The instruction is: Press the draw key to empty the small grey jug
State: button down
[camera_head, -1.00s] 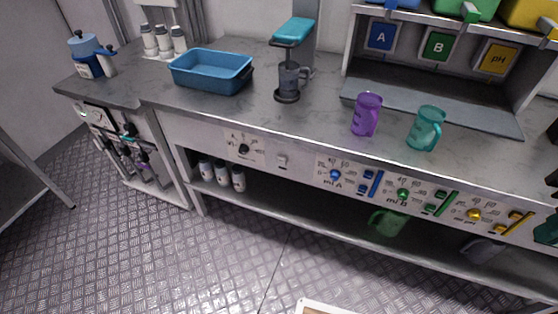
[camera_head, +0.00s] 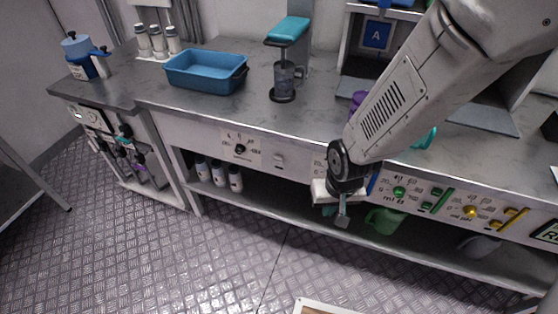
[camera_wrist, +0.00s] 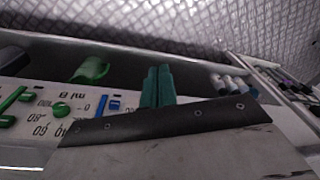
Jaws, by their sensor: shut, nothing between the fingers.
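A small dark grey jug (camera_head: 285,80) stands on a round base under a teal-topped stand (camera_head: 289,30) on the counter. Below it, the front panel carries a small pale key (camera_head: 279,161), right of a black knob (camera_head: 240,149); I cannot read a label on the key. My gripper (camera_head: 338,215) hangs in front of the panel, right of and lower than this key, touching nothing that I can make out. In the wrist view its teal fingers (camera_wrist: 158,84) are together and empty. The jug is not visible there, and I cannot make out the key there.
A blue tub (camera_head: 206,72) stands left of the jug. My arm covers most of the purple jug (camera_head: 358,98) and part of the panel. A green jug (camera_head: 384,221) and a grey one (camera_head: 480,245) are on the lower shelf. Open floor lies in front.

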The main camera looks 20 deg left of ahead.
aim_at(278, 159)
jog(key=w+a+f+m+t+y, duration=0.15)
jog(key=a+f+t+y, duration=0.35)
jog(key=a+f, duration=0.95)
jog(key=w+a+r+m+t+y, duration=0.2)
jog(key=w+a+r+t+y, duration=0.2)
jog(key=r+t, duration=0.2)
jog(key=shift+r+y, duration=0.4)
jog(key=shift+r, duration=0.15)
jog(key=shift+w, duration=0.1)
jog(key=w, duration=0.8)
jog(key=shift+w+d, duration=0.35)
jog(key=shift+d, duration=0.05)
jog(key=shift+w, duration=0.15)
jog(key=shift+w, duration=0.25)
